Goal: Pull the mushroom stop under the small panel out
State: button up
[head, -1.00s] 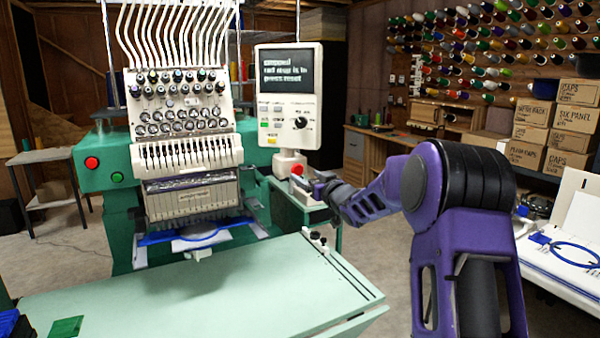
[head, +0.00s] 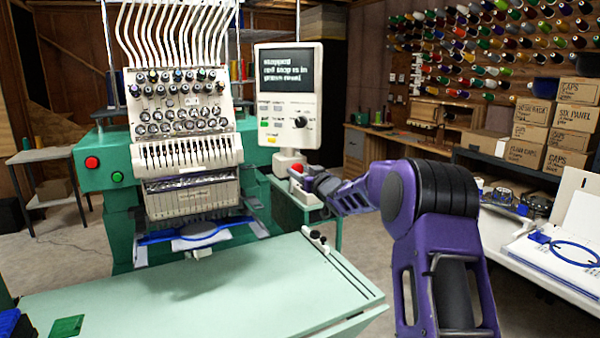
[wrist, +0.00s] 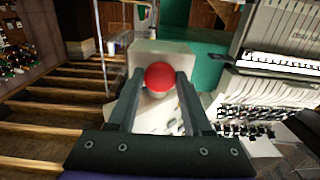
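The red mushroom stop (head: 297,168) sits on a pale box under the small panel (head: 288,95), whose screen carries text saying stopped. In the wrist view the red mushroom head (wrist: 159,77) lies between the tips of my gripper's two fingers (wrist: 161,80). The fingers stand apart, one on each side of the head, and look open; firm contact is not visible. In the head view my gripper (head: 306,179) is at the stop, just in front of and below it, and hides part of its box.
The green embroidery machine (head: 100,160) with its needle head stands left of the panel. A pale green table (head: 200,300) fills the front. Boxes (head: 535,112) and a white table (head: 540,255) are at right. The floor between is clear.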

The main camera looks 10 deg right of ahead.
grip_shut()
dwell(1.0)
